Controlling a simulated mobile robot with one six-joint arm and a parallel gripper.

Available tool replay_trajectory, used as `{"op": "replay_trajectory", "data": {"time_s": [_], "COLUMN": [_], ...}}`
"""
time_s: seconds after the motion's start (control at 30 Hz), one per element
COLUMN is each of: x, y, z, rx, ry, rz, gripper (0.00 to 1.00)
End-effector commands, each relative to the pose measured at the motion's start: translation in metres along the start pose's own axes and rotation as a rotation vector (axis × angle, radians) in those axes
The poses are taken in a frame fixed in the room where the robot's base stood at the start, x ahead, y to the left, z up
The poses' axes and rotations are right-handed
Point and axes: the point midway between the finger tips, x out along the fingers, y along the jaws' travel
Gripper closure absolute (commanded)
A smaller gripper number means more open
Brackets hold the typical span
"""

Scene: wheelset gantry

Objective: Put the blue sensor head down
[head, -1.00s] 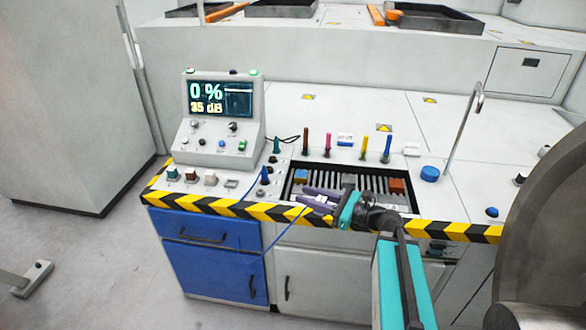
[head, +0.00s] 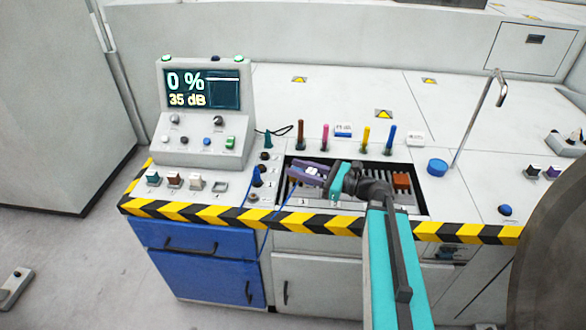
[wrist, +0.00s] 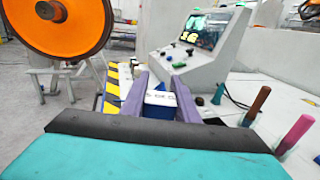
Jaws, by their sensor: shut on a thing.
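My gripper (head: 302,178) has purple fingers and is shut on the blue sensor head. It is over the left part of the slatted tray (head: 418,212) in the bench top. The white labelled face of the blue sensor head (wrist: 161,98) shows between the two fingers in the wrist view, with a little blue around it. In the head view mostly its pale label (head: 311,170) shows. I cannot tell whether it touches anything beneath.
A console with a screen (head: 202,88) stands left of the tray. Several coloured upright probes (head: 325,138) line the tray's back edge. A blue round knob (head: 437,167) and thin bent post (head: 474,120) are to the right. Striped edging (head: 330,222) runs along the front.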

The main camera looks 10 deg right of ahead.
Motion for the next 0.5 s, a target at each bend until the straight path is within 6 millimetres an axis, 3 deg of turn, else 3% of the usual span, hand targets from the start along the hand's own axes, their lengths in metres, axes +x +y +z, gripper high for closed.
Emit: {"op": "replay_trajectory", "data": {"time_s": [0.5], "x": [0.0078], "y": [0.005], "z": [-0.0012], "rx": [0.0], "ry": [-0.001], "rz": [0.016], "gripper": [1.0]}}
